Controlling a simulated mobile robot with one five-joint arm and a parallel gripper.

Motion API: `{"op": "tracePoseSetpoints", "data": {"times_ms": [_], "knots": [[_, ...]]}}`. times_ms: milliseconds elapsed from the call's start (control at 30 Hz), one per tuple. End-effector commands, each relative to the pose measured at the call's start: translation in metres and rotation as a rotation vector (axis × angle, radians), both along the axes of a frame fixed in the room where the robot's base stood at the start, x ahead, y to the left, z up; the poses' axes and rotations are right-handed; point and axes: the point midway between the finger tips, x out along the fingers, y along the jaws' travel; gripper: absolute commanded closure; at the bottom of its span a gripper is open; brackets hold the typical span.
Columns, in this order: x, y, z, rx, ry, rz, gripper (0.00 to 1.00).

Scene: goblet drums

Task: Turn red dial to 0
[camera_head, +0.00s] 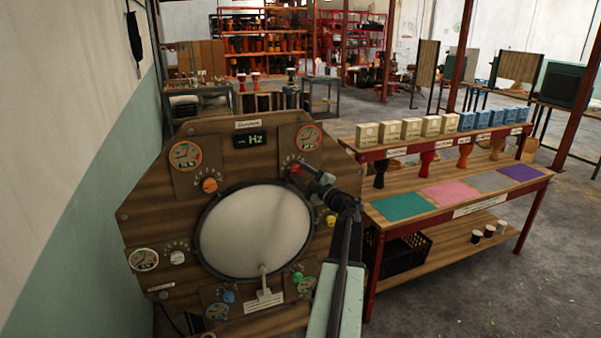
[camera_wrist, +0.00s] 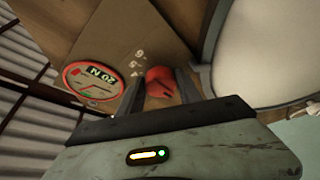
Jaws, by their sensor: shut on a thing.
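The red dial (camera_head: 295,170) is a small knob at the upper right of the brown drum panel (camera_head: 150,225), beside the round white drumhead (camera_head: 255,230). My gripper (camera_head: 303,172) reaches it from the lower right. In the wrist view the red dial (camera_wrist: 160,82) sits between the two dark fingers of my gripper (camera_wrist: 160,88), which are shut on its sides. Small scale numbers lie beside it; some are hidden. A red-rimmed gauge (camera_wrist: 93,80) next to it reads "20 N", upside down in this view. Which number the dial points at cannot be told.
An orange dial (camera_head: 209,185), a white dial (camera_head: 177,257), a yellow dial (camera_head: 331,220) and other knobs sit around the drumhead. A table (camera_head: 530,185) with boxes, small drums and coloured mats stands at the right. A wall (camera_head: 70,200) is close on the left.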

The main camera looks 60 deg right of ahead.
Motion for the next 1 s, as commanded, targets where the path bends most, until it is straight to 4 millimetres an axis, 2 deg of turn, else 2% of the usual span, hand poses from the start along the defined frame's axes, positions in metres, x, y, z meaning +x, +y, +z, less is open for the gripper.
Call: {"op": "tracePoseSetpoints", "data": {"times_ms": [367, 400, 467, 800, 867, 1000], "knots": [[0.0, 0.0, 0.0, -0.005, 0.004, -0.001, 0.99], [0.0, 0.0, 0.0, -0.005, 0.004, -0.001, 0.56], [0.0, 0.0, 0.0, -0.004, 0.004, -0.001, 0.39], [-0.002, 0.001, -0.001, -0.004, 0.004, -0.001, 0.38], [-0.008, 0.003, -0.003, -0.004, 0.004, -0.001, 0.38], [-0.034, 0.011, -0.009, -0.004, 0.003, -0.003, 0.38]]}}
